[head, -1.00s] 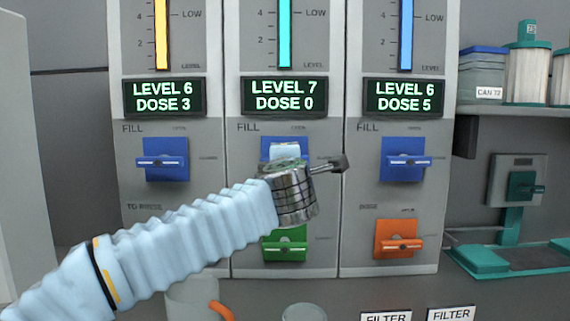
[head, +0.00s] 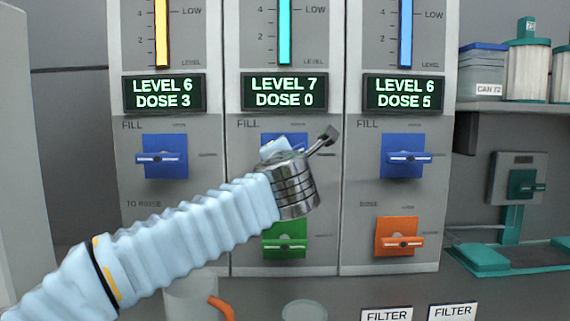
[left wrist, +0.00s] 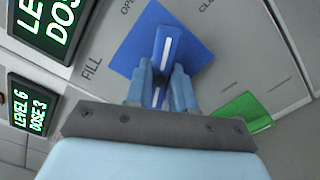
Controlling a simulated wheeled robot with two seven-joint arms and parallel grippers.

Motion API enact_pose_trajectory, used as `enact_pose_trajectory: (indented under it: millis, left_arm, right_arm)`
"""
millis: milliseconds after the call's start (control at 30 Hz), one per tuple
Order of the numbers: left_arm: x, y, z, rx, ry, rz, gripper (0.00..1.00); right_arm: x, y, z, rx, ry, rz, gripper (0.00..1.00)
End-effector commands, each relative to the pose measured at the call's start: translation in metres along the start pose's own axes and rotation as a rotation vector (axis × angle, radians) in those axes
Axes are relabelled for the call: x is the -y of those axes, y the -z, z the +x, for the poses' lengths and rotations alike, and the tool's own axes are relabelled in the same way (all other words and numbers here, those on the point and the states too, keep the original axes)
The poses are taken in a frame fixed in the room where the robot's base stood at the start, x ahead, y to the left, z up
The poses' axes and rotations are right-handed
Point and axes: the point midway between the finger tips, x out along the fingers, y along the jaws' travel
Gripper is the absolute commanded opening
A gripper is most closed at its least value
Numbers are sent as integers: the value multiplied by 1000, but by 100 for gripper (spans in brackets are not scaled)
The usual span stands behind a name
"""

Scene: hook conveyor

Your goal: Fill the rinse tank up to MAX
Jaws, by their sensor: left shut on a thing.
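The middle panel's display (head: 284,93) reads LEVEL 7, DOSE 0, below a cyan level bar (head: 285,30). Its blue FILL valve (head: 298,139) is mostly hidden behind my left gripper (head: 274,150) in the head view. In the left wrist view my left gripper (left wrist: 161,83) is shut on the valve's blue handle (left wrist: 167,50), which has a white stripe. The handle sits at a slant to its blue plate (left wrist: 140,45). A green valve (head: 284,241) is below. The MAX mark is out of view. My right gripper is not in view.
The left panel shows LEVEL 6, DOSE 3, with a blue valve (head: 164,158) and a "TO RINSE" label. The right panel shows LEVEL 6, DOSE 5, with blue (head: 407,157) and orange (head: 402,236) valves. A shelf with canisters (head: 527,60) stands at right.

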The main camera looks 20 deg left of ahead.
Motion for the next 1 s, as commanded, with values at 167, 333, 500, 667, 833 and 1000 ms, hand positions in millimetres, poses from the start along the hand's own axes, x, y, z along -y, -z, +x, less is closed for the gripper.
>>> enact_pose_trajectory:
  millis: [167,333,500,667,833,1000]
  left_arm:
    - [3,1,0,-1,2,-137,0]
    - [3,0,0,-1,3,-239,0]
    - [3,0,0,-2,3,-308,0]
    - [3,0,0,-2,4,-341,0]
    - [3,0,0,-3,4,-353,0]
    - [3,0,0,-3,4,-353,0]
  right_arm:
    - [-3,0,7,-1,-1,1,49]
    - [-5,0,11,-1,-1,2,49]
    - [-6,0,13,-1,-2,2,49]
    - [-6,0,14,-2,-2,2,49]
    - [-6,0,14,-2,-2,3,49]
    - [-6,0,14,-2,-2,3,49]
